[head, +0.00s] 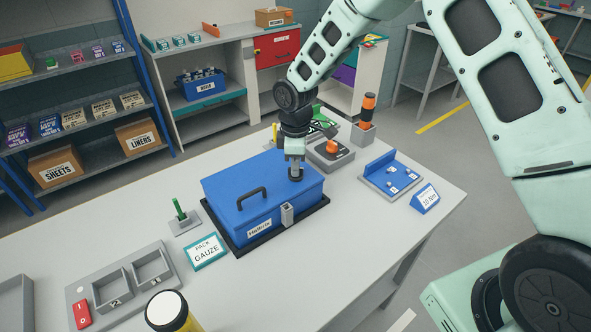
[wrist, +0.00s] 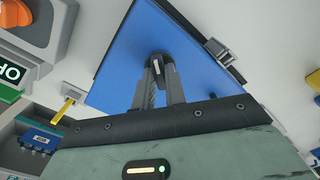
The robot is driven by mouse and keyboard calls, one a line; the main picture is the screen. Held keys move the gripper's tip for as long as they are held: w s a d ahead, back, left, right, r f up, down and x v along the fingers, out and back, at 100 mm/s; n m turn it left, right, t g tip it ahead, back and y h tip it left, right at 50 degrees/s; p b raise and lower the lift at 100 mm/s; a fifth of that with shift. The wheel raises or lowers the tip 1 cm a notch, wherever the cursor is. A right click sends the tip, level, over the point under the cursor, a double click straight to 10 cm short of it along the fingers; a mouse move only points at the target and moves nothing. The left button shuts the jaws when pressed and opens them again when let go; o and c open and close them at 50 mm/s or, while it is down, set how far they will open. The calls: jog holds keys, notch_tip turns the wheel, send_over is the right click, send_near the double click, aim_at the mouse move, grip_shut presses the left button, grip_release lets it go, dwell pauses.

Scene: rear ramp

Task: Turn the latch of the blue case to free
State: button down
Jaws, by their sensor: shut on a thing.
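The blue case (head: 238,201) sits shut on a black mat (head: 243,249) on the grey table. A black handle is on its lid, and a grey clasp (head: 287,214) is on its front edge. The case also fills the middle of the wrist view (wrist: 125,75). A small dark round latch knob (head: 296,176) is on the right part of the lid; it shows in the wrist view (wrist: 160,57) with a light mark on top. My gripper (head: 295,168) points down over the lid, its fingers (wrist: 159,72) shut on the latch knob. The fingers hide part of the knob.
A gauze sign (head: 206,252) and a green peg on a grey base (head: 182,216) stand left of the case. An orange-knobbed box (head: 331,152) stands behind it, and a blue fixture (head: 391,177) is at right. The front right tabletop is clear.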

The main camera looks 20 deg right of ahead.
jog(key=m+b, duration=0.2)
jog(key=m, duration=0.3)
jog(key=shift+m+b, duration=1.05)
jog(key=shift+m, duration=1.45)
jog(key=c, duration=1.4)
grip_release()
jog(key=shift+c, duration=0.2)
notch_tip(320, 180, up, 18)
jog(key=b, duration=0.3)
jog(key=shift+f+b, duration=0.25)
jog(key=shift+b, duration=0.05)
